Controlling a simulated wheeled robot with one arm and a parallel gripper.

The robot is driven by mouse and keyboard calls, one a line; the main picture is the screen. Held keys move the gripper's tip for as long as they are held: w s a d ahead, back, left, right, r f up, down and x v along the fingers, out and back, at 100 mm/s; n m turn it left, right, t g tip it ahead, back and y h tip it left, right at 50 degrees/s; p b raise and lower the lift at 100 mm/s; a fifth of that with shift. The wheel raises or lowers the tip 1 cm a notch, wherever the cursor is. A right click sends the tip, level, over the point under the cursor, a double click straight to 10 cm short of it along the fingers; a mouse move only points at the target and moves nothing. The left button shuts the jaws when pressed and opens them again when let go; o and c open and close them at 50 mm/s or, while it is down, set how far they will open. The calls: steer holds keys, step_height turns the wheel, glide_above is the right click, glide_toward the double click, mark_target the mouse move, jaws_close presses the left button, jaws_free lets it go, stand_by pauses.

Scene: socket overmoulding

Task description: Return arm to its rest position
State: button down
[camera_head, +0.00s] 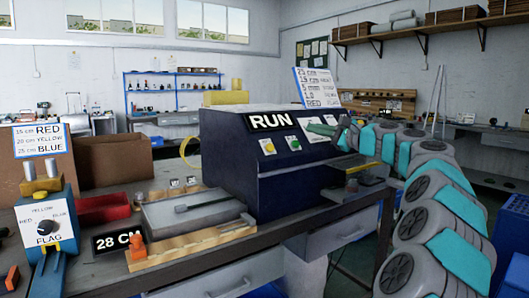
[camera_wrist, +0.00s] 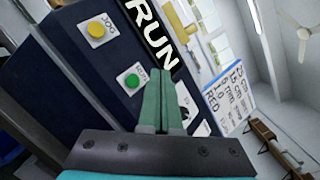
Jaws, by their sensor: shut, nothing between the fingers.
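My arm reaches in from the right of the head view. My gripper (camera_head: 312,124) is at the upper front of the dark blue RUN machine (camera_head: 225,150), by its buttons. In the wrist view my gripper (camera_wrist: 155,75) has its two green fingers shut together with nothing between them. The fingertips appear close to the green button (camera_wrist: 132,80) on the machine's face; I cannot tell whether they touch it. The yellow button (camera_wrist: 96,29) is to its left in the wrist view.
A workbench (camera_head: 215,262) carries the machine, a grey plate on a wooden base (camera_head: 195,212), a 28 CM display (camera_head: 118,241) and a FLAG dial box (camera_head: 45,225). A red bin (camera_head: 103,208) sits behind. A blue crate (camera_head: 512,228) stands at the right edge.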

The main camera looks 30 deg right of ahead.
steer(key=w+a+f+n+g+y, duration=0.1)
steer(key=a+f+n+g+y, duration=0.2)
steer(key=a, duration=0.9)
steer(key=a+f+n+g+y, duration=0.1)
steer(key=a+f+n+g, duration=0.25)
steer(key=a, duration=0.85)
steer(key=s+a+f+n+g, duration=0.3)
steer(key=s+a+f, duration=0.25)
steer(key=a, duration=0.35)
steer(key=s+a+f+n+g, duration=0.3)
steer(key=s+a+f+n, duration=0.15)
steer(key=a+f, duration=0.3)
steer(key=s+a+f+n+g+h, duration=0.2)
steer(key=s+a+f, duration=0.1)
steer(key=s+f, duration=0.3)
steer(key=s+a+f+n+g+h, duration=0.1)
steer(key=s+a+f+n+g, duration=0.2)
steer(key=s, duration=0.4)
steer(key=s+d+f+n+g+h, duration=0.1)
steer(key=s+d+f+n+h, duration=0.1)
steer(key=s+f, duration=0.4)
steer(key=s+d+f+n+g+h, duration=0.1)
steer(key=s+d+f+h, duration=0.2)
steer(key=s, duration=1)
step_height(320, 180, down, 3)
steer(key=shift+s+d+r+n, duration=0.15)
steer(key=shift+s+d+n, duration=0.2)
steer(key=shift+d, duration=0.7)
